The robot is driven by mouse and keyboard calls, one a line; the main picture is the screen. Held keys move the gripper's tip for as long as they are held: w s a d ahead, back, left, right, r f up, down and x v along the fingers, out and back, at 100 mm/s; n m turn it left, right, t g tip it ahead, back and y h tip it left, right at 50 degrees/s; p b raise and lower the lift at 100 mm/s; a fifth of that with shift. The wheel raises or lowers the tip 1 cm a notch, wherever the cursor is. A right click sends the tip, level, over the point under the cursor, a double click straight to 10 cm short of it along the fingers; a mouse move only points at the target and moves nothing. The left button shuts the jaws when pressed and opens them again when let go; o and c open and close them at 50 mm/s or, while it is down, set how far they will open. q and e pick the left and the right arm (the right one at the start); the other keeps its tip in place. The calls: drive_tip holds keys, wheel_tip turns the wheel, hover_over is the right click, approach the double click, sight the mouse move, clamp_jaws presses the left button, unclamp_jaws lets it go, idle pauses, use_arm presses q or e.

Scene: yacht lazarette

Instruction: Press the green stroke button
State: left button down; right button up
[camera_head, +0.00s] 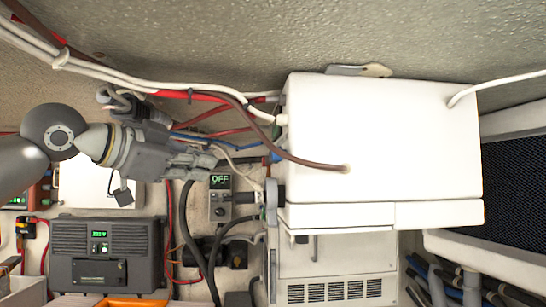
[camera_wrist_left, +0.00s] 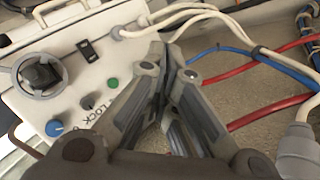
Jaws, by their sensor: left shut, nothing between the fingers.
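A small round green button (camera_wrist_left: 112,83) sits on the white control panel (camera_wrist_left: 60,75) in the left wrist view. A small dark knob (camera_wrist_left: 87,102) is beside it, near lettering that reads LOCK. My left gripper (camera_wrist_left: 172,66) is shut and empty, its fingertips to the right of the green button in that view. I cannot tell the gap to the panel. In the head view my left gripper (camera_head: 212,158) points right, towards the left side of the large white box (camera_head: 380,135). My right gripper is not in view.
The panel also has a blue knob (camera_wrist_left: 54,128), a large black rotary switch (camera_wrist_left: 42,73) and a black rocker (camera_wrist_left: 87,50). Brown, white, red and blue cables cross near my gripper. A grey device reading OFF (camera_head: 220,205) and a dark grey unit (camera_head: 105,240) stand below.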

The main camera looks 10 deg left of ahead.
use_arm(q)
drive_tip(key=shift+r, duration=0.15)
drive_tip(key=w+d+b, duration=0.1)
drive_tip(key=w+d, duration=0.1)
drive_tip(key=d, duration=0.6)
drive_tip(key=shift+w+d, duration=0.2)
idle(0.9)
drive_tip(key=shift+d, duration=0.15)
idle(0.6)
